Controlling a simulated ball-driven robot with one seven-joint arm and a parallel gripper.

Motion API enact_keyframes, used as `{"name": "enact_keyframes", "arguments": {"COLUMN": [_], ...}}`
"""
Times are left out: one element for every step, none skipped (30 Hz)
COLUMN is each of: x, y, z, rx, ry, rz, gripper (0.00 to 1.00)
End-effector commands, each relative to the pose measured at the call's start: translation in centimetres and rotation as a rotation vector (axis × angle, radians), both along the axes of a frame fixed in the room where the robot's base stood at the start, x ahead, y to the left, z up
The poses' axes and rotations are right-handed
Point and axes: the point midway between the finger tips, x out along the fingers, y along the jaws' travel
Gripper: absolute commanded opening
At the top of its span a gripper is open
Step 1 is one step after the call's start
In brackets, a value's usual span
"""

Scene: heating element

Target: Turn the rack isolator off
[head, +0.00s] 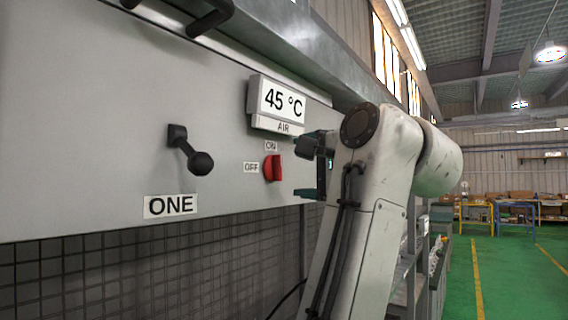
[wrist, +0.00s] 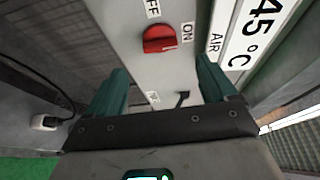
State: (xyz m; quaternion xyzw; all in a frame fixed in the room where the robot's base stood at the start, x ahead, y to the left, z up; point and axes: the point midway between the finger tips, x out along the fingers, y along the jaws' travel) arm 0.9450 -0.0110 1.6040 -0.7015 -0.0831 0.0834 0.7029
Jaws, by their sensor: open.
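The rack isolator is a red rotary knob (head: 272,167) on the grey panel, with an ON label above it and an OFF label to its left in the head view. Its grip stands upright, in line with ON. In the wrist view the red knob (wrist: 159,39) lies beyond the fingertips, with ON to its right and OFF above it. My gripper (head: 309,168) is just right of the knob in the head view, facing the panel. In the wrist view its green fingers (wrist: 162,75) are spread apart with nothing between them, not touching the knob.
A display reading 45 °C (head: 283,104), labelled AIR, juts out above the knob. A black ball-ended lever (head: 191,152) above a ONE label (head: 171,206) sticks out to the left. Black handles (head: 205,16) are at the top left. Dark mesh (head: 150,270) lies below the panel.

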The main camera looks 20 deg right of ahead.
Motion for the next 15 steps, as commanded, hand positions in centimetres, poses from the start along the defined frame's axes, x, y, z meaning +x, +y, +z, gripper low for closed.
{"name": "enact_keyframes", "arguments": {"x": [1.0, 1.5, 2.3, 2.8, 3.3, 4.0, 4.4, 4.9, 5.4, 5.8, 6.1, 6.4, 6.7, 6.8, 7.1], "y": [0.3, 0.4, 0.6, 0.7, 0.8, 1.0, 1.1, 1.2, 1.3, 1.4, 1.5, 1.6, 1.6, 1.7, 1.7], "z": [0.3, 0.3, 0.3, 0.3, 0.3, 0.3, 0.3, 0.2, 0.3, 0.3, 0.2, 0.2, 0.2, 0.2, 0.1], "rx": [-0.002, -0.002, -0.002, -0.002, -0.003, -0.003, -0.003, -0.003, -0.003, -0.003, -0.003, -0.002, -0.002, -0.002, -0.002], "ry": [0.004, 0.005, 0.005, 0.004, 0.004, 0.003, 0.004, 0.003, 0.002, 0.002, 0.002, 0.001, 0.001, 0.001, 0.001], "rz": [0.001, 0.001, 0.001, 0.0, 0.001, 0.0, 0.0, 0.0, 0.0, 0.0, 0.0, 0.0, 0.001, 0.0, 0.0], "gripper": [0.85, 0.85, 0.85, 0.85, 0.85, 0.85, 0.85, 0.85, 0.85, 0.85, 0.85, 0.85, 0.85, 0.85, 0.85]}}
